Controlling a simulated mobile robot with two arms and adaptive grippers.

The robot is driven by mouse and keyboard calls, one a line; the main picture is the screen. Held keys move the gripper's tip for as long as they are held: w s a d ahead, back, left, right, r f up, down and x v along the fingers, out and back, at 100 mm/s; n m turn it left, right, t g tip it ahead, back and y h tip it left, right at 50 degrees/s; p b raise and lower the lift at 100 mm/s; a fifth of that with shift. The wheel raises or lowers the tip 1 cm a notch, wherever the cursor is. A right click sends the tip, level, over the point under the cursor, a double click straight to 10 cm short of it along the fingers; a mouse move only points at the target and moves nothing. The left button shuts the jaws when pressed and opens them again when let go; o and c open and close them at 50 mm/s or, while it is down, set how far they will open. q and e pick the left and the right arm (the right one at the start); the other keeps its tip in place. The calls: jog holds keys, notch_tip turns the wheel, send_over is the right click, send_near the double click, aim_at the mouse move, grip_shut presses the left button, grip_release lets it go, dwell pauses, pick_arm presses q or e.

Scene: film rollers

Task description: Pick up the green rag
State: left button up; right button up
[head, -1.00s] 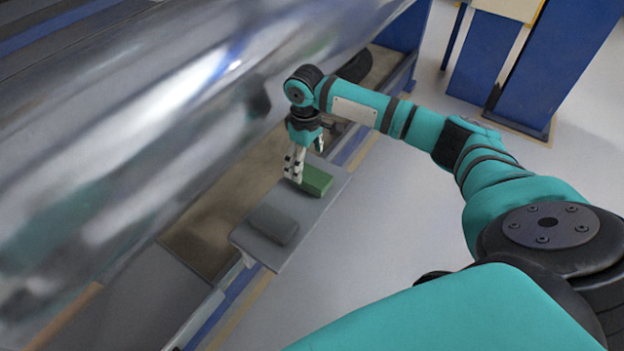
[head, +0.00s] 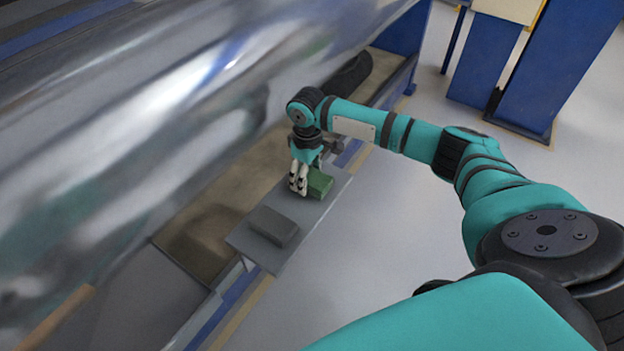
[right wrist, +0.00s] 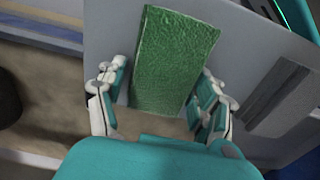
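The green rag (head: 320,184) is a flat, textured green block lying on a narrow grey shelf (head: 312,213). My right gripper (head: 298,186) points down at the rag's left end in the head view. In the right wrist view the rag (right wrist: 170,62) runs lengthwise away from me. The right gripper's fingers (right wrist: 160,84) are spread, one on each side of the rag's near end, with small gaps visible. The gripper is open and holds nothing. My left gripper is not in view.
A dark grey block (head: 274,226) lies on the same shelf, and it also shows in the right wrist view (right wrist: 284,100). A large shiny metal roller (head: 150,120) lies along the left. Blue machine posts (head: 560,65) stand at the back right. The pale floor (head: 410,220) is clear.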

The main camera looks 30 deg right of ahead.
jog(key=c, duration=0.6)
notch_tip(320, 180, up, 6)
jog(key=shift+r+p, duration=0.25)
jog(key=shift+p, duration=0.9)
pick_arm(q)
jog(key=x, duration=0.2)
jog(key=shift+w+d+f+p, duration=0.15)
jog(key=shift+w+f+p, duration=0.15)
jog(key=shift+p, duration=0.1)
pick_arm(e)
notch_tip(320, 180, up, 4)
jog(key=shift+f, duration=0.2)
